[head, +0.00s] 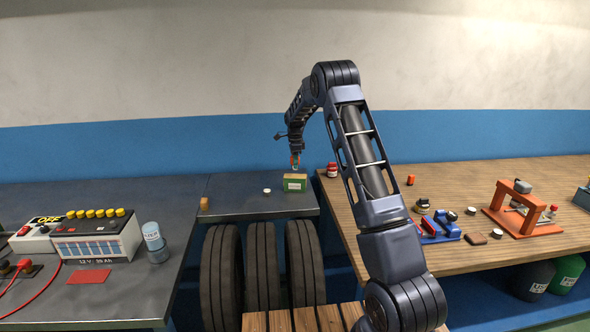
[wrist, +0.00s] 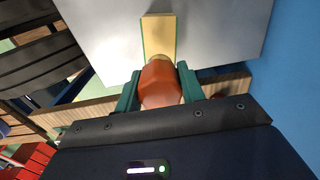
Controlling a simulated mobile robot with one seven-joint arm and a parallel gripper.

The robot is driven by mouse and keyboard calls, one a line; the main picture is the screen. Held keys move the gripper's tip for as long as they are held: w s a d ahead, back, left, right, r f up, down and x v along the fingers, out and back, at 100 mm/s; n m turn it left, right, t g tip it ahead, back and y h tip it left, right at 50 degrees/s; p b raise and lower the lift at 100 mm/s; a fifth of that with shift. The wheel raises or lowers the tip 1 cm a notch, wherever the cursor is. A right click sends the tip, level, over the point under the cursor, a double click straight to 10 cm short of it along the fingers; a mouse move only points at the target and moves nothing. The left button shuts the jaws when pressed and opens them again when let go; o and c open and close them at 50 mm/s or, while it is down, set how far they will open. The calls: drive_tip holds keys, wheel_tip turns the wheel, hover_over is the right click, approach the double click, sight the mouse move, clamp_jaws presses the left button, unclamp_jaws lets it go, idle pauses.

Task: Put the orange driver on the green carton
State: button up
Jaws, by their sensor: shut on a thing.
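The green carton (head: 295,184) stands on the dark middle bench, near its right end. In the wrist view, a narrow yellowish face with green edges (wrist: 158,32) shows just beyond the jaws and appears to be the carton's top. My gripper (head: 295,163) is above the carton in the head view. In the wrist view, the green fingers of my gripper (wrist: 159,88) are shut on the orange driver (wrist: 160,82). The driver's far end overlaps the carton's near edge in that view. I cannot tell whether they touch.
A white round lid (head: 267,190) and a small brown block (head: 204,203) lie left of the carton. A red-and-white jar (head: 332,170) stands close on its right, on the wooden bench (head: 460,185). Bare dark bench lies between the lid and the block.

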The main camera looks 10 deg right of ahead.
drive_tip(key=shift+f, duration=1.8)
drive_tip(key=shift+f, duration=0.2)
drive_tip(key=o, duration=1.1)
drive_tip(key=shift+c, duration=0.2)
drive_tip(key=shift+r, duration=0.1)
